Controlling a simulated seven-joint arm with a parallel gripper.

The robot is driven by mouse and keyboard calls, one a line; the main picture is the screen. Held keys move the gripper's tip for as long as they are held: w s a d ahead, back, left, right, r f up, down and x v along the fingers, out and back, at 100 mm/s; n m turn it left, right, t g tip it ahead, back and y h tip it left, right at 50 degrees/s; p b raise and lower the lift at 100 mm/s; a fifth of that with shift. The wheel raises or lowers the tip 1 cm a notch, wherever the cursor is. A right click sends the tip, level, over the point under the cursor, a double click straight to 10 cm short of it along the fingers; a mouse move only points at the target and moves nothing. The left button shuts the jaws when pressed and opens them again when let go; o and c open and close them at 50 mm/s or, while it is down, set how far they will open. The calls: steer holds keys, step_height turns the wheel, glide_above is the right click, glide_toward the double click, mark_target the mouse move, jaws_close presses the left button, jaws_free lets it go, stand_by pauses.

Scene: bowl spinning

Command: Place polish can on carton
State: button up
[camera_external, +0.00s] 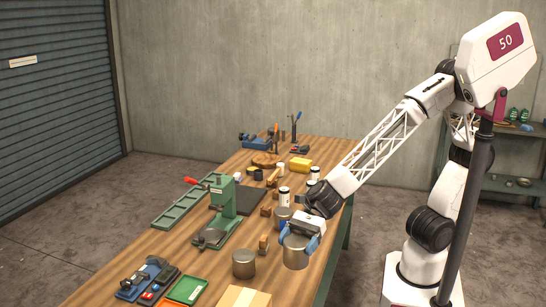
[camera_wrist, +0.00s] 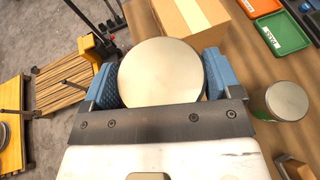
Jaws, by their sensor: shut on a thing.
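A plain silver can with a flat round lid, the polish can (camera_external: 295,254), is between the blue fingers of my gripper (camera_external: 297,238). My gripper is shut on it, with one finger on each side. In the wrist view the can's round lid (camera_wrist: 160,72) fills the space between the fingers (camera_wrist: 160,80). The can looks upright; whether its base is clear of the table I cannot tell. The brown carton (camera_external: 243,298) is at the bottom edge of the external view, cut off. In the wrist view the carton (camera_wrist: 178,16) shows just beyond the can, partly hidden by it.
Another silver can (camera_external: 243,263) stands left of the held can. A green tray (camera_external: 186,289) and an orange tray lie near the carton. A green press (camera_external: 222,207) stands mid-table. Small cans and blocks stand behind my gripper. The wooden table's (camera_external: 285,292) right edge is close.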

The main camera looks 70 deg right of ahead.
mark_target(287, 257)
steer(key=shift+n+g, duration=0.6)
steer(key=shift+g, duration=0.1)
steer(key=a, duration=0.5)
steer(key=a+r, duration=0.1)
steer(key=a, duration=0.2)
steer(key=shift+w, duration=0.15)
steer(key=shift+a, duration=0.1)
steer(key=w+a+f, duration=0.1)
steer(key=w+a, duration=0.9)
steer(key=a, duration=0.2)
steer(key=shift+a+f, duration=0.2)
steer(key=shift+f, duration=0.05)
steer(key=shift+f, duration=1.75)
steer(key=shift+f, duration=0.1)
steer(key=o, duration=1)
steer(key=shift+f, duration=0.1)
